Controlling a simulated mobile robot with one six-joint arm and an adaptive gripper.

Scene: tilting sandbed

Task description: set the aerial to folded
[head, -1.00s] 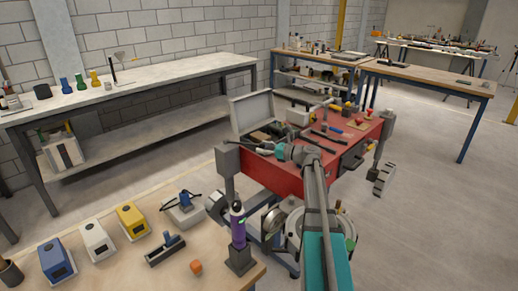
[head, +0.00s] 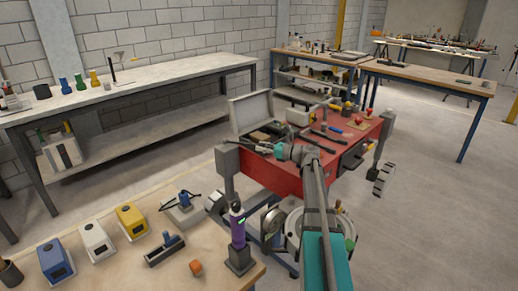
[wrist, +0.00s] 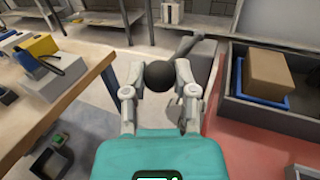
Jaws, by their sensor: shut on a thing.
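My gripper (wrist: 157,78) is shut on a black ball knob (wrist: 163,74) in the wrist view, with one finger on each side. A dark grey rod (wrist: 188,46) slants up to the right behind the knob; it looks like the aerial, but its join to the knob is partly hidden. In the head view my gripper (head: 283,151) is low over the left part of the red wheeled body (head: 281,180). Dark rods (head: 252,147) show just left of it, too small to tell apart there.
An open grey case (head: 252,112) stands on the red body; the wrist view shows a cardboard-coloured block (wrist: 270,77) in it. Loose tools lie to the right. A wooden bench (head: 120,265) with coloured boxes is at the near left.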

